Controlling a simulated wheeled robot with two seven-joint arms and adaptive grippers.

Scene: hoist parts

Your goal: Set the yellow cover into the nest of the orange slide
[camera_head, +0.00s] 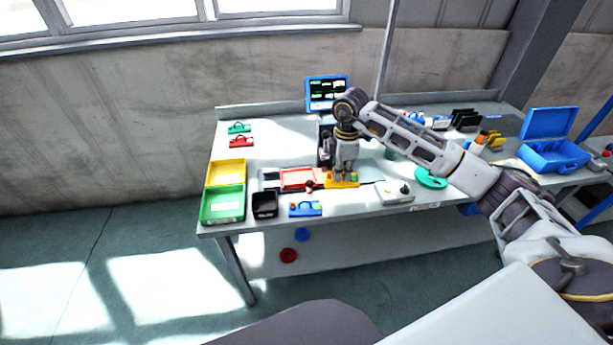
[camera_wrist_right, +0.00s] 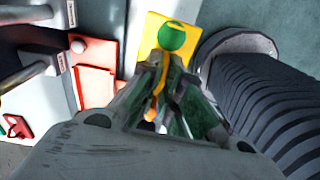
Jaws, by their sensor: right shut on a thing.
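The yellow cover (camera_head: 347,184) is at the middle of the bench, just right of the orange slide (camera_head: 298,178). My right gripper (camera_head: 343,174) points down over the cover and is shut on it. In the right wrist view the yellow cover (camera_wrist_right: 150,40) shows a green round part beyond my fingertips (camera_wrist_right: 172,66). An orange strip shows between the fingers. The orange slide (camera_wrist_right: 95,86) is left of the cover there. I cannot tell whether the cover touches the surface below. The slide's nest is not clear. My left gripper is not in view.
A dark machine column (camera_head: 325,145) stands behind the slide. A black bin (camera_head: 265,204), a green bin (camera_head: 222,204) and a yellow bin (camera_head: 225,172) stand at left. A blue part (camera_head: 305,209) lies in front. A grey box (camera_head: 394,193) and green ring (camera_head: 431,178) are at right.

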